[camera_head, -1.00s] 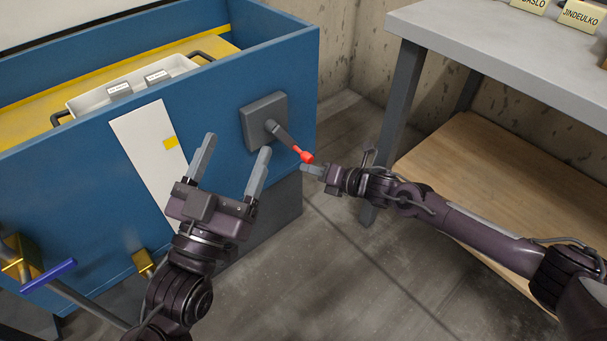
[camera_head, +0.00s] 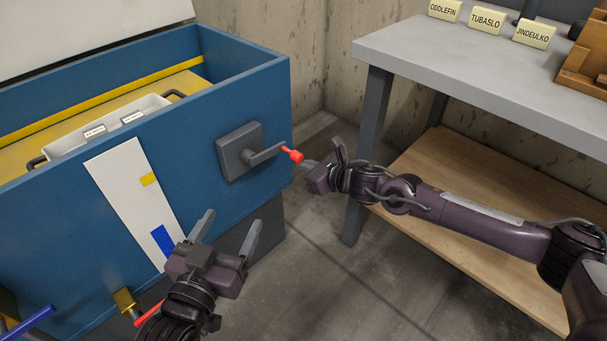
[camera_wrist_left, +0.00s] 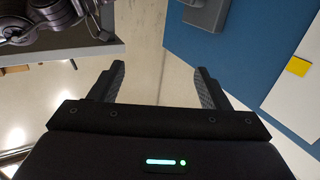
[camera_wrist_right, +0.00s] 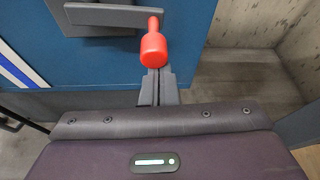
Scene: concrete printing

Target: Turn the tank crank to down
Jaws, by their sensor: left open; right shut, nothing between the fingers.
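The tank (camera_head: 215,178) is a blue open box at the left in the head view. Its crank (camera_head: 264,156) is a grey lever on a square grey plate (camera_head: 232,140), ending in a red knob (camera_head: 293,154). The lever points right and slightly up. My right gripper (camera_head: 306,163) is shut and empty, its fingertips close to the knob. In the right wrist view the red knob (camera_wrist_right: 153,48) stands just beyond the shut fingertips (camera_wrist_right: 158,75); contact is unclear. My left gripper (camera_head: 228,225) is open and empty in front of the tank, below the crank.
A white panel (camera_head: 118,185) with yellow and blue marks is on the tank's front. A brass valve (camera_head: 126,301) with a red handle and a blue handle (camera_head: 28,322) are at lower left. A grey table (camera_head: 450,70) with name signs stands right; a wooden shelf (camera_head: 470,190) is below.

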